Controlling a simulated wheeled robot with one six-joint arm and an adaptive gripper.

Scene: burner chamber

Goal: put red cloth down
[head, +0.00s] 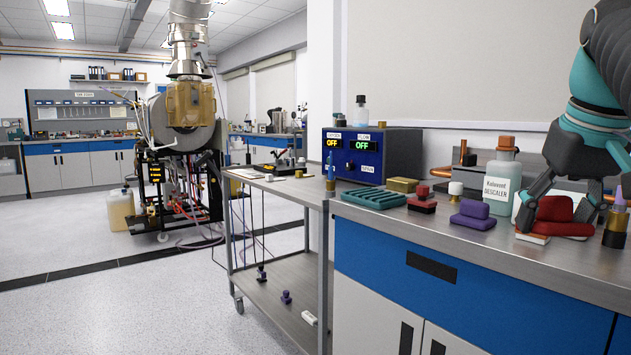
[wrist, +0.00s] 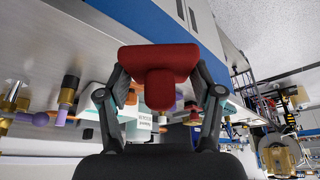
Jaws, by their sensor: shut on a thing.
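The red cloth (head: 563,218), a folded dark red piece, is at the right end of the steel counter (head: 425,225) in the head view. My gripper (head: 556,208) reaches down to it from above and is shut on it. In the wrist view the red cloth (wrist: 158,62) sits between the two fingers of my gripper (wrist: 158,92). The cloth is low, close to the counter top. I cannot tell whether its underside touches the counter.
A descaler bottle (head: 501,180) stands just left of the cloth. A small red and white piece (head: 533,238) lies at its left front. A brass-based, purple-topped item (head: 616,223) is close right. A purple cloth (head: 473,214) and green tray (head: 367,198) lie further left.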

